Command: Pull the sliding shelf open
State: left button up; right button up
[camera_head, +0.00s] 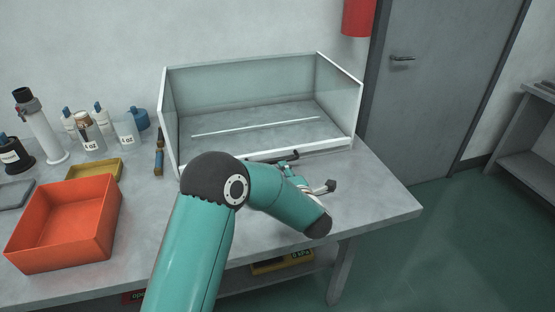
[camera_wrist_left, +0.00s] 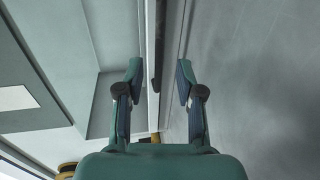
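A glass-walled case with a white frame (camera_head: 350,146) stands on the grey table; I take its front part to be the sliding shelf. A dark bar handle (camera_head: 288,156) runs along its lower front edge, partly behind my arm. My left gripper (camera_head: 309,180) is at the front of the case, close to the handle and partly hidden by my forearm. In the left wrist view my left gripper (camera_wrist_left: 159,70) is open, and the dark handle (camera_wrist_left: 157,50) shows between its fingers. No clear finger contact shows. My right gripper is not in view.
An orange bin (camera_head: 42,238), a yellow tray (camera_head: 95,170) and several bottles (camera_head: 126,130) stand left of the case. The table's right end (camera_head: 385,208) is clear. A grey door (camera_head: 435,95) is behind on the right.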

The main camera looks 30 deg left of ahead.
pick_arm(q)
jog(key=p+x, duration=0.1)
jog(key=x, duration=0.7)
jog(key=shift+w, duration=0.1)
grip_shut()
jog(key=shift+f, duration=0.1)
